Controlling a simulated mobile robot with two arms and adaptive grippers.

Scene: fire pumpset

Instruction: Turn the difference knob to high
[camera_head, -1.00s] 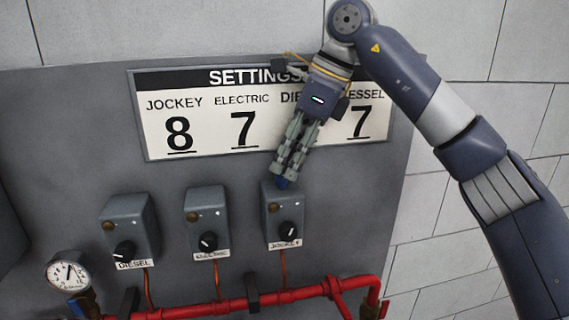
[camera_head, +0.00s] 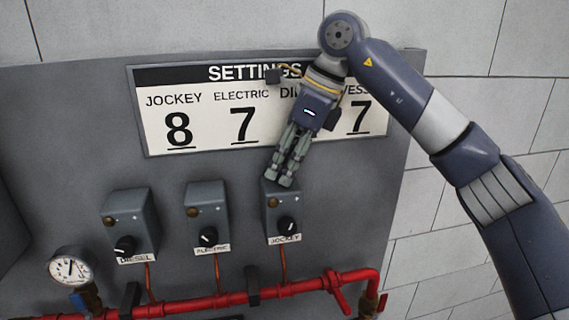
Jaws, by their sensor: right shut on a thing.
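My right gripper (camera_head: 279,178) reaches down from the settings sign. Its fingers are closed together at the top of the grey jockey box (camera_head: 271,211). What they hold is hidden between the fingertips; a small blue knob-like part showed there a moment ago. No label reading "difference" and no "high" mark is legible. The jockey box has a black knob (camera_head: 287,228) on its front, clear of my fingers. My left gripper is not in view.
The electric box (camera_head: 200,202) and diesel box (camera_head: 122,210) stand left of the jockey box. A red pipe (camera_head: 200,303) runs below, with a gauge (camera_head: 68,269) at lower left. The settings sign (camera_head: 205,138) is partly covered by my right gripper.

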